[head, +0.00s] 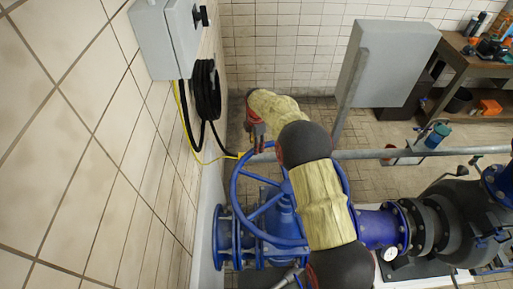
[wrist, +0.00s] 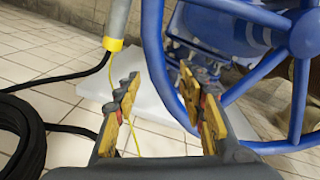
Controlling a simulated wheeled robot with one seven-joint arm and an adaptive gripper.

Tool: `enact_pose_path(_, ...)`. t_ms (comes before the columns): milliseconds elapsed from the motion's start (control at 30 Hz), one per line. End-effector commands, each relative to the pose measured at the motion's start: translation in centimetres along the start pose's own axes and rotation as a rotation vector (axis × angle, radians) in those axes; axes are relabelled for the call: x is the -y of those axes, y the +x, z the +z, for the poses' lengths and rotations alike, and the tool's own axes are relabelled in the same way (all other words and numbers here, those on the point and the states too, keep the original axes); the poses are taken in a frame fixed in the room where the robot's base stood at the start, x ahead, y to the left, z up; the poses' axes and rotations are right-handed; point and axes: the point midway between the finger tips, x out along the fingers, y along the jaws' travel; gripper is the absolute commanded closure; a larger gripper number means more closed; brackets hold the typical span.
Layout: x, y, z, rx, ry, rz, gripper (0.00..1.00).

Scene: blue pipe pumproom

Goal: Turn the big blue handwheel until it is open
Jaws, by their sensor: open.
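The big blue handwheel (head: 237,217) stands upright on a blue valve in the lower middle of the head view. My arm covers part of its right side. My gripper (head: 257,146) is at the top of its rim. In the wrist view the two yellow-and-grey fingers of my gripper (wrist: 158,73) are apart. The handwheel rim (wrist: 152,32) shows in the gap between the fingers, closer to the right finger, which covers part of it. I cannot tell whether a finger touches the rim. The hub and spokes lie to the right.
A tiled wall (head: 80,130) with a grey electrical box (head: 165,38) and black cable coil (head: 206,90) is close on the left. A grey pipe (head: 375,153) runs behind the wheel. A blue pipe (head: 375,226) and dark pump (head: 450,215) are right. Tiled floor is behind.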

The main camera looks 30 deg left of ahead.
Motion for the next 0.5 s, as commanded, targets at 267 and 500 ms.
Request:
enact_pose_path(267,0.0,3.0,0.0,0.0,0.001,0.001,0.6)
enact_pose_path(500,0.0,3.5,0.0,0.001,0.001,0.003,0.6)
